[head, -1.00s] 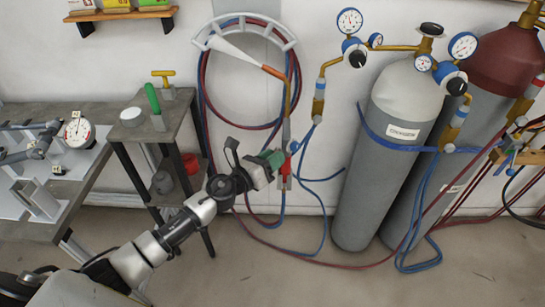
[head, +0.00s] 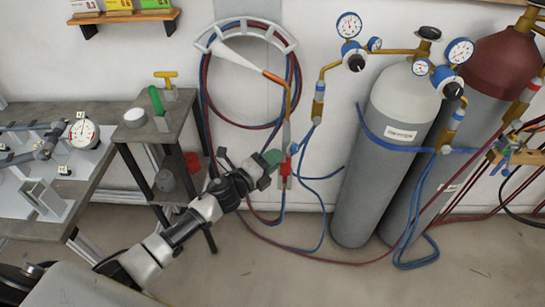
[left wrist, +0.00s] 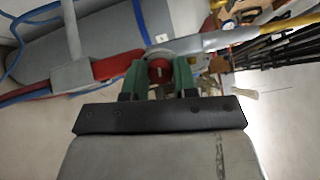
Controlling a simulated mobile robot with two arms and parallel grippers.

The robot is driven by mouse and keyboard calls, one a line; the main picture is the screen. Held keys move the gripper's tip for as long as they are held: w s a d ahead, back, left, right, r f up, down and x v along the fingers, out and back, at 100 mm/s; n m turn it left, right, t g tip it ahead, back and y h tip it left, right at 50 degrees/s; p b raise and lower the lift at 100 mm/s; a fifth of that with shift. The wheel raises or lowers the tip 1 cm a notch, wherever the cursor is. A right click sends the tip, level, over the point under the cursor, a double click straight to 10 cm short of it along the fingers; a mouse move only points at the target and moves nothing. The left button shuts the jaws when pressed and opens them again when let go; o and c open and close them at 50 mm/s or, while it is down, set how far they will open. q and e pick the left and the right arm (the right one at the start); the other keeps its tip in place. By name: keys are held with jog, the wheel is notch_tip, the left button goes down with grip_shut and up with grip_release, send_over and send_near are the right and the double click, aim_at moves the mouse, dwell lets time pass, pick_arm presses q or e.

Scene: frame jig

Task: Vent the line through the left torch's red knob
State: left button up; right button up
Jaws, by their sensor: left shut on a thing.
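The torch (head: 287,134) hangs upright by the wall, with a brass neck, a grey body, a blue knob (head: 293,148) and a red lower part (head: 285,168). My left gripper (head: 275,157) reaches it from the left at knob height. In the left wrist view the green fingers (left wrist: 159,72) are shut on the round red knob (left wrist: 158,69) on the torch's side. In the head view the gripper hides this knob. My right gripper is in neither view.
Red and blue hoses hang on a white wall rack (head: 246,38) and trail over the floor. A grey cylinder (head: 375,170) with gauges stands right of the torch, a maroon-topped one (head: 492,62) behind it. A small stand (head: 168,125) and workbench (head: 40,230) are at left.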

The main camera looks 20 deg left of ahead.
pick_arm(q)
jog(key=n+p, duration=0.1)
jog(key=n, duration=0.4)
jog(key=shift+f+p, duration=0.1)
jog(key=shift+p, duration=0.2)
dwell(0.4)
jog(key=o, duration=0.9)
jog(key=b+v, duration=0.1)
jog(key=v, duration=0.9)
jog(key=shift+s+a, duration=0.25)
jog(key=shift+s, duration=0.1)
